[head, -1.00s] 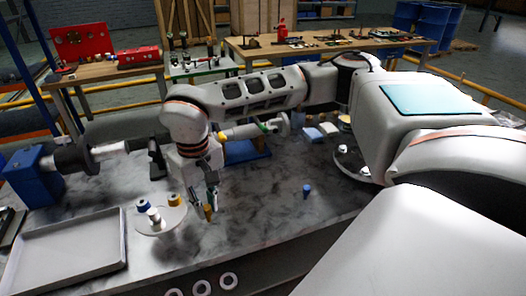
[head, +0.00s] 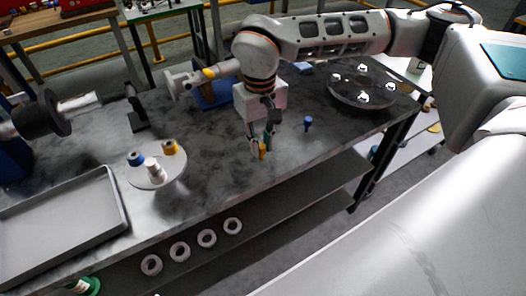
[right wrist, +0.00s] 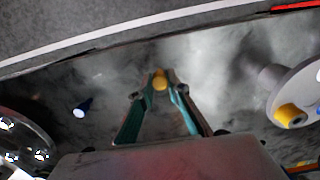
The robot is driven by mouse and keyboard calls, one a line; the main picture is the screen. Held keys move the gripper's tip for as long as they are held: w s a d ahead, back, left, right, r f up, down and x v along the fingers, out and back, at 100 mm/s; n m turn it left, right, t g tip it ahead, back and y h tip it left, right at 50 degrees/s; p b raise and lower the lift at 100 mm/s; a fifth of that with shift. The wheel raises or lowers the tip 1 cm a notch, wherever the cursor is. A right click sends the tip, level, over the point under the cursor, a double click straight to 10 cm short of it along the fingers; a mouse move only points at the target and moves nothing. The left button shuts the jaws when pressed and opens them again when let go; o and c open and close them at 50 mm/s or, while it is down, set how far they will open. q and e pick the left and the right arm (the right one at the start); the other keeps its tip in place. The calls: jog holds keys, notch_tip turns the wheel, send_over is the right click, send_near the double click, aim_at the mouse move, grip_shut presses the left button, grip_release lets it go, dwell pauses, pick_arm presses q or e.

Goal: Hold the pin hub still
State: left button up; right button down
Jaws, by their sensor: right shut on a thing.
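The pin hub appears to be the pale round disc (head: 168,179) on the bench, left of centre. It carries a white central post (head: 154,168), a blue piece (head: 136,158) and a yellow piece (head: 169,147). The disc also shows at the right of the right wrist view (right wrist: 285,85). My right gripper (head: 263,146) is shut on a small yellow pin (right wrist: 160,80). It is right of the disc, apart from it, over the bench. A loose blue pin (head: 308,122) stands to the gripper's right. My left gripper is not in view.
A grey tray (head: 116,196) lies at the bench's left. A dark disc with several shiny studs (head: 345,93) is at the back right. Several white rings (head: 207,238) lie on the lower shelf. The bench (head: 215,185) between disc and front edge is clear.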

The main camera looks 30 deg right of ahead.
jog(key=shift+f, duration=0.7)
jog(key=shift+r, duration=0.35)
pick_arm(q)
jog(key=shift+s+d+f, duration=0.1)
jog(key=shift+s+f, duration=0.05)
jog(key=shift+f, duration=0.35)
pick_arm(e)
jog(key=w+a+r, duration=0.4)
jog(key=a+r, duration=0.4)
jog(key=a, duration=0.2)
jog(key=w+a+r+m, duration=0.1)
jog(key=w+a+r, duration=0.4)
jog(key=a+r, duration=0.3)
jog(key=shift+a+r, duration=0.25)
jog(key=shift+a, duration=0.75)
jog(key=shift+w, duration=0.1)
jog(key=shift+f, duration=1.3)
